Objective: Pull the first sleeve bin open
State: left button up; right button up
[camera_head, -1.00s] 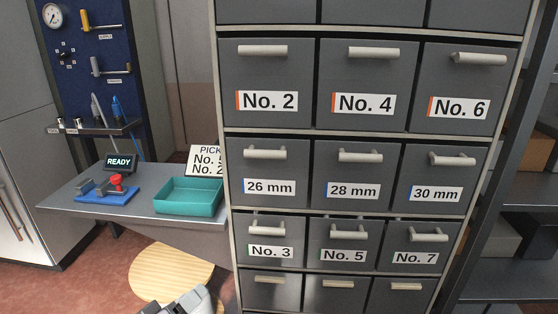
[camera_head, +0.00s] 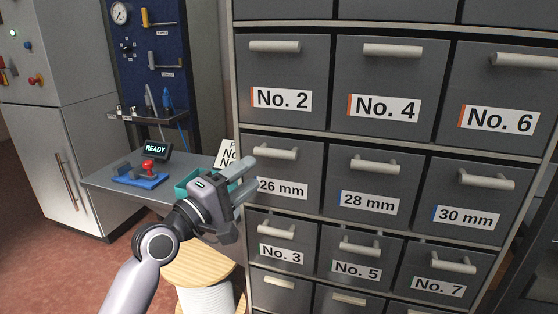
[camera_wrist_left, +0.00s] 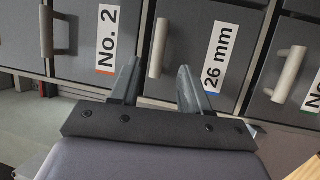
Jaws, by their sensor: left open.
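The drawer cabinet (camera_head: 232,100) carries grey labelled bins. The 26 mm bin (camera_head: 310,205) looks shut, with a pale bar handle (camera_head: 276,152). In the left wrist view, the 26 mm handle (camera_wrist_left: 158,48) stands upright in the picture, just beyond and between the fingertips. My left gripper (camera_head: 250,176) is open and empty in front of the 26 mm bin, covering its left edge; its fingers also show in the left wrist view (camera_wrist_left: 160,68). I cannot tell whether they touch the handle. The 28 mm bin (camera_head: 345,182) and 30 mm bin (camera_head: 496,206) look shut. My right gripper is not in view.
Bins No. 2 (camera_head: 258,75) and No. 3 (camera_head: 265,236) sit above and below the 26 mm bin. At left, a side table (camera_head: 100,180) holds a teal tray (camera_head: 183,186), partly hidden by my gripper. A wooden-topped spool (camera_head: 195,268) stands below my left arm.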

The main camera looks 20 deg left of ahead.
aim_at(274, 156)
pick_arm(q)
jog(key=shift+p+x, duration=0.4)
jog(key=shift+x, duration=3.2)
jog(key=shift+a, duration=0.1)
grip_shut()
